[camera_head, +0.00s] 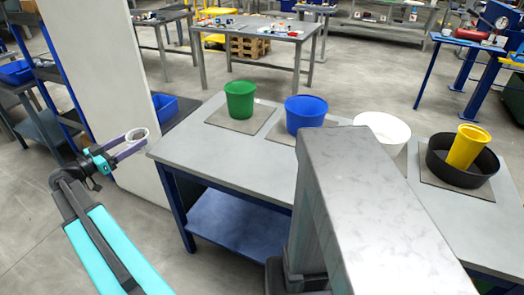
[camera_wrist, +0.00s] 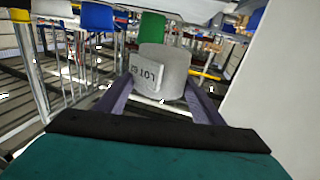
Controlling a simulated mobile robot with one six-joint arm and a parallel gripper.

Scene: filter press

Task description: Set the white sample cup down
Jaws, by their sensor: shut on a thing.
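The white sample cup (camera_head: 138,135) is small and pale in the head view, at the left, in the air off the left end of the grey table (camera_head: 190,147). My gripper (camera_head: 133,145) is shut on it, its purple fingers on either side. In the wrist view the cup (camera_wrist: 162,72) sits between the two fingertips (camera_wrist: 160,92), greyish, with a label reading LOT that appears upside down. The cup's inside cannot be made out. Nothing shows beneath the cup in contact with it.
On the table stand a green bucket (camera_head: 240,99), a blue bucket (camera_head: 306,114), a white bucket (camera_head: 382,132) and a yellow bucket (camera_head: 467,147) tilted in a black basin (camera_head: 445,172). A pale upright panel (camera_head: 95,80) stands behind my gripper. The table's near left corner is bare.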

